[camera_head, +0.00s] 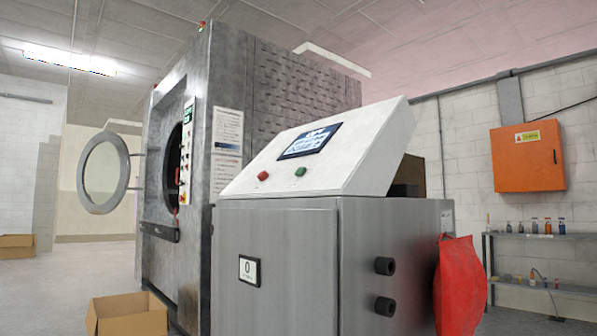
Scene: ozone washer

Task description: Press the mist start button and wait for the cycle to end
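A grey metal control cabinet (290,262) with a sloped white top panel (350,150) stands close in front of me. On the slope are a green button (300,171), a red button (263,176) to its left, and a lit screen (310,140) above them. The button labels and the screen text are too small to read. Behind it stands a large grey washer (255,85) with its round door (103,172) swung open and a control strip (186,150) beside the opening. Neither of my grippers is in view.
Open cardboard boxes lie on the floor at the front left (128,318) and far left (17,241). A red bag (458,285) hangs at the cabinet's right side. An orange wall box (528,156) and a shelf (540,236) with bottles are at right.

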